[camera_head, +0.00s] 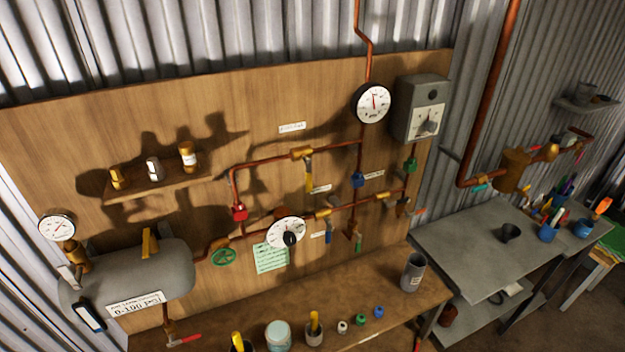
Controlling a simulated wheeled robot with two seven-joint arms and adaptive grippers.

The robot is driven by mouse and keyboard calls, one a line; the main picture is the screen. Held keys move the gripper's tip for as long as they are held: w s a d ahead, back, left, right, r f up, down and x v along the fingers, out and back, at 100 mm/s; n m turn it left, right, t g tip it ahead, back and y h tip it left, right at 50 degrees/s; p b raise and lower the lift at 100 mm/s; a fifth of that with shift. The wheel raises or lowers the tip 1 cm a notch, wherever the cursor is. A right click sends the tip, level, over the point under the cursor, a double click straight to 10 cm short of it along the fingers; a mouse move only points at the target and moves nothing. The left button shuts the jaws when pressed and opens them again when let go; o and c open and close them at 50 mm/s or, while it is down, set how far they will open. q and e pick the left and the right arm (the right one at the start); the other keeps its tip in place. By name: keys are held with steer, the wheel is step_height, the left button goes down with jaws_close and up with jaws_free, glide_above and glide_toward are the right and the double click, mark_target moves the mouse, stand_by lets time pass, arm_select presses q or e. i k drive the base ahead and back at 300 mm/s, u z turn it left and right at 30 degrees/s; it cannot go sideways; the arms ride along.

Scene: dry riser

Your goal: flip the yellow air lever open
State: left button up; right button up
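A yellow lever (309,176) hangs straight down from a brass valve (302,153) on the upper copper pipe of the wooden board. It stands across the line of that nearly level pipe. A small white label (321,188) is beside its lower end, too small to read. No gripper shows in the head view, and nothing touches the lever.
A round gauge (371,103) and a grey switch box (422,108) are up to the right. A dial with a black knob (287,233) and a blue handle (328,236) are below. A grey tank (130,277) is at left. Cups and small bottles line the wooden bench (385,310).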

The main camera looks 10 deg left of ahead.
mark_target(307, 173)
steer(key=u, duration=2.25)
steer(key=k, duration=1.1)
steer(key=z, duration=1.6)
steer(key=i, duration=0.5)
steer(key=z, duration=0.05)
